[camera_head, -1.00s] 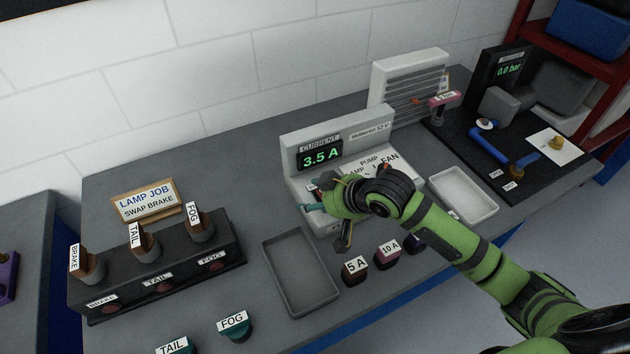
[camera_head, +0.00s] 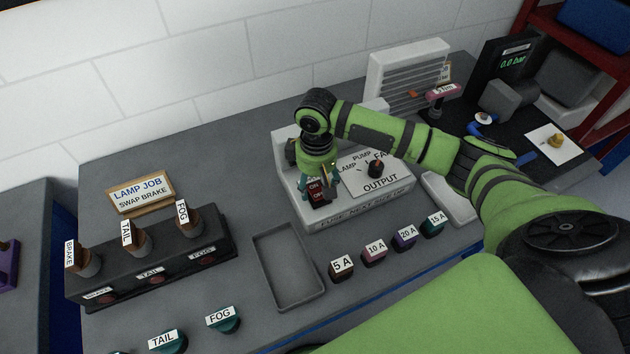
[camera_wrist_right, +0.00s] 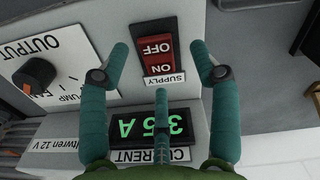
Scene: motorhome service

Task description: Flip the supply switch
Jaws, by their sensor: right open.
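The supply switch (camera_head: 317,193) is a red rocker in a black frame on the light grey power unit (camera_head: 365,211). It also shows in the right wrist view (camera_wrist_right: 158,55), with ON and OFF marks and a SUPPLY label beside it. My right gripper (camera_head: 320,182) points down over the switch, open and empty. In the right wrist view its teal fingers (camera_wrist_right: 160,62) stand on either side of the switch, with a third finger near the label. I cannot tell whether any finger touches the unit. The current display (camera_wrist_right: 150,128) is lit at 3.5 A. My left gripper is out of view.
A selector knob (camera_head: 376,169) sits right of the switch. An empty grey tray (camera_head: 262,275) lies in front. Labelled fuses, including the 5 A one (camera_head: 341,268), stand right of it. A lamp rack (camera_head: 150,262) is at left. My right arm covers part of the bench's right side.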

